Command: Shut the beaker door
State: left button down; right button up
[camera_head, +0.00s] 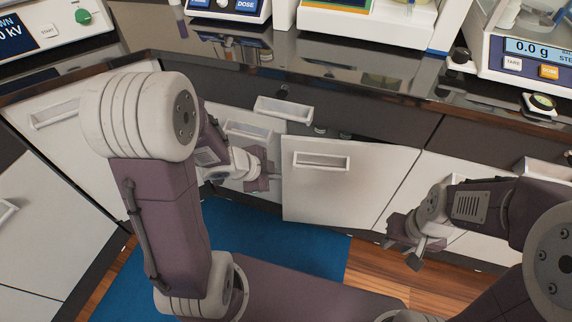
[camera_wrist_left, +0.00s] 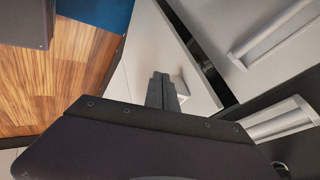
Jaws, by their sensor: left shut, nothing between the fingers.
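The beaker door (camera_head: 315,205) is a white cabinet panel with a handle near its top, in the middle of the head view. It stands ajar, with a dark gap along its top. Small items, partly hidden, show in that gap. My left gripper (camera_head: 272,177) is shut and empty at the door's left edge; I cannot tell whether it touches. In the left wrist view its fingers (camera_wrist_left: 162,90) are together in front of a white panel (camera_wrist_left: 185,50) beside a dark gap. My right gripper (camera_head: 402,254) is open and empty, low to the right of the door.
A drawer front with a handle (camera_head: 283,109) is above the door's left side. The dark counter (camera_head: 330,75) carries instruments, including a scale (camera_head: 530,55). White cabinets stand on both sides. A blue mat (camera_head: 285,245) and wooden floor (camera_head: 440,290) lie below.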

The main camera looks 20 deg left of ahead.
aim_at(286, 166)
pick_arm(q)
jog(key=w+f+b, duration=0.1)
jog(key=w, duration=0.1)
jog(key=w+f, duration=0.2)
jog(key=w+d+f+b, duration=0.1)
jog(key=w+f, duration=0.1)
jog(key=shift+w+d+b, duration=0.1)
jog(key=shift+w+b, duration=0.1)
jog(key=shift+b, duration=0.1)
jog(key=shift+w+f, duration=0.1)
jog(key=shift+w, duration=0.35)
